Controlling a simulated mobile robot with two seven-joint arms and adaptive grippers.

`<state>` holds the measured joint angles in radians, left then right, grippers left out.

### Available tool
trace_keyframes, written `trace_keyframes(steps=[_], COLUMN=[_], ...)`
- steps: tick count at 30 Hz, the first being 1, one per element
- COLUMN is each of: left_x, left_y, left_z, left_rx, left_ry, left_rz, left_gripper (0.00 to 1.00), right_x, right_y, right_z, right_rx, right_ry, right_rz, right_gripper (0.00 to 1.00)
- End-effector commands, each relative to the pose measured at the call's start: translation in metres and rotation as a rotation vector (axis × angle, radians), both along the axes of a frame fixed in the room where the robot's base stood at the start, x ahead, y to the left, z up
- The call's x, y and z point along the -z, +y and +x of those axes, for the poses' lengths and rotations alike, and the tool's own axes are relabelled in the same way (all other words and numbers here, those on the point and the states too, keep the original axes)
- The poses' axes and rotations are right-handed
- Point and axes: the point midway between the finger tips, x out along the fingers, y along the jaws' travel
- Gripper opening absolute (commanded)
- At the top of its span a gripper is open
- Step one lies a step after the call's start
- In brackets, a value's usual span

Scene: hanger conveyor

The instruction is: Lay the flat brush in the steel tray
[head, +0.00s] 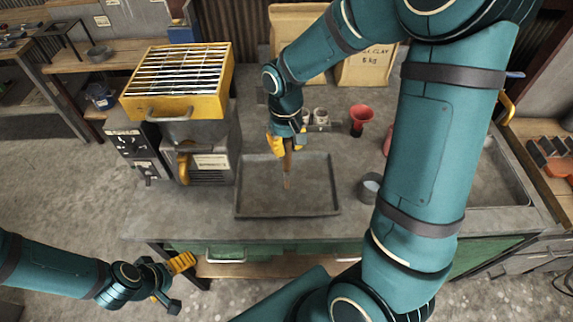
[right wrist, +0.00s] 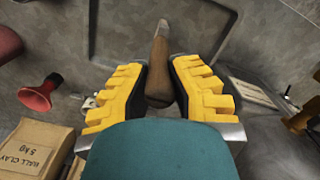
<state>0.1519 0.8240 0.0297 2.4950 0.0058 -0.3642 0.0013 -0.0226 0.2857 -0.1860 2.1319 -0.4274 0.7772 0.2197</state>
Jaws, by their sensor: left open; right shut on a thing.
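The flat brush (head: 287,171) has a brown wooden handle and hangs roughly upright, tip down. My right gripper (head: 287,144) is shut on its handle, over the shallow grey steel tray (head: 239,190) on the counter. In the right wrist view the handle (right wrist: 158,68) lies between the yellow fingers (right wrist: 157,85), with the brush's far end pointing away over the tray floor. I cannot tell whether the tip touches the tray. The tray looks empty. My left gripper (head: 176,281) is open and empty, low in front of the counter at the left.
A yellow grill-topped machine (head: 178,85) stands left of the tray. A red funnel (head: 361,119) and clay bags (head: 363,70) are behind it. A small metal cup (head: 370,188) stands right of the tray. A sink (head: 497,175) is further right, partly behind my right arm.

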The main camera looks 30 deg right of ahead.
Motion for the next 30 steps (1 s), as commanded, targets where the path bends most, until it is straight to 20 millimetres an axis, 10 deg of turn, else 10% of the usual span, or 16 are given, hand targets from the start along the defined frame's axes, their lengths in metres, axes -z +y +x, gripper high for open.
trace_keyframes(steps=[15, 27, 30], left_x=[0.005, 0.009, 0.008], left_y=[0.000, -0.001, -0.001], left_z=[0.000, 0.000, 0.000], left_rx=[0.000, 0.000, -0.001], left_ry=[-0.001, -0.001, -0.001], left_rz=[0.001, 0.001, 0.002], left_gripper=[1.00, 1.00, 1.00], right_x=[0.057, 0.063, 0.062], right_y=[0.000, 0.000, 0.000], right_z=[-0.001, 0.000, 0.000], right_rx=[-0.001, -0.001, -0.001], right_ry=[0.003, -0.001, -0.001], right_rz=[-0.001, 0.000, 0.000], right_gripper=[0.00, 0.00, 0.42])
